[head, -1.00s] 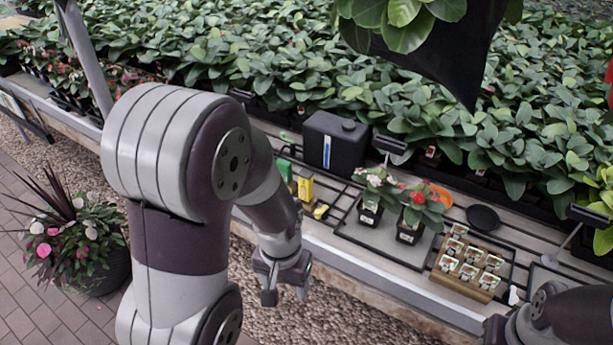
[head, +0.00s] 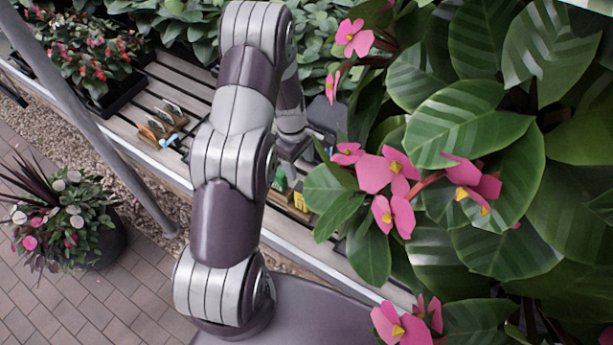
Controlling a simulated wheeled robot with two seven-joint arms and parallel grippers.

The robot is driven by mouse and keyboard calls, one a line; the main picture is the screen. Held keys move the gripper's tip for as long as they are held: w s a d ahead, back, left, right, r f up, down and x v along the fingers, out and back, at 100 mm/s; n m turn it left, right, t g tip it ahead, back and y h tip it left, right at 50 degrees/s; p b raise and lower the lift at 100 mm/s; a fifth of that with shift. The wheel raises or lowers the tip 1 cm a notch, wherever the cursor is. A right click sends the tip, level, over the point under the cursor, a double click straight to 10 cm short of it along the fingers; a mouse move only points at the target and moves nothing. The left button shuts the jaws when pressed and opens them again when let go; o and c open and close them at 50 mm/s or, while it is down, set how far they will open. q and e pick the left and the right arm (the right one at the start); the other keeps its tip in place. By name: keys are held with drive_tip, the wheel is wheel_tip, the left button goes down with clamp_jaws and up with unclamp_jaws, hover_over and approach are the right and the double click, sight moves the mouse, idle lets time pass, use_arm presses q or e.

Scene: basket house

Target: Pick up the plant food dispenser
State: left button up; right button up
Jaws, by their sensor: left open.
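On the slatted bench, a small green item (head: 280,180) and a yellow item (head: 300,203) stand close together near the front edge. I cannot tell which thing is the plant food dispenser. A dark box (head: 322,138) behind them is mostly hidden by my left arm and by leaves. My left gripper (head: 291,172) is open and points down, just above or beside the green item; its fingertips are small and partly hidden, and I cannot tell whether they touch anything. My right gripper is out of view.
A large pink-flowered plant (head: 470,170) fills the right side and hides the bench there. Small tools or holders (head: 160,122) lie on the bench (head: 150,90) to the left. A potted flower (head: 68,220) stands on the brick floor at lower left. A grey post (head: 95,125) slants past the bench.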

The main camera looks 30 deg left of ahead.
use_arm(q)
drive_tip(key=shift+s+d+r+n, duration=0.1)
drive_tip(key=shift+s+d+n, duration=0.05)
drive_tip(key=shift+s+n, duration=0.15)
drive_tip(key=shift+s+d+f+p, duration=0.35)
drive_tip(key=shift+s+d+f, duration=0.2)
drive_tip(key=shift+s, duration=0.25)
drive_tip(key=p, duration=0.1)
approach(299, 204)
drive_tip(key=shift+w+d+f, duration=0.3)
drive_tip(key=shift+w, duration=0.25)
drive_tip(key=shift+w+d+f, duration=0.3)
drive_tip(key=shift+w, duration=0.2)
drive_tip(key=f, duration=0.1)
drive_tip(key=f+p, duration=0.1)
drive_tip(key=s+f, duration=0.1)
drive_tip(key=shift+d+f+p, duration=0.3)
drive_tip(key=shift+d+f, duration=0.05)
drive_tip(key=shift+d, duration=0.05)
drive_tip(key=shift+f, duration=0.35)
drive_tip(key=shift+w+f, duration=0.2)
drive_tip(key=shift+s+r, duration=0.1)
drive_tip(key=c, duration=1.1)
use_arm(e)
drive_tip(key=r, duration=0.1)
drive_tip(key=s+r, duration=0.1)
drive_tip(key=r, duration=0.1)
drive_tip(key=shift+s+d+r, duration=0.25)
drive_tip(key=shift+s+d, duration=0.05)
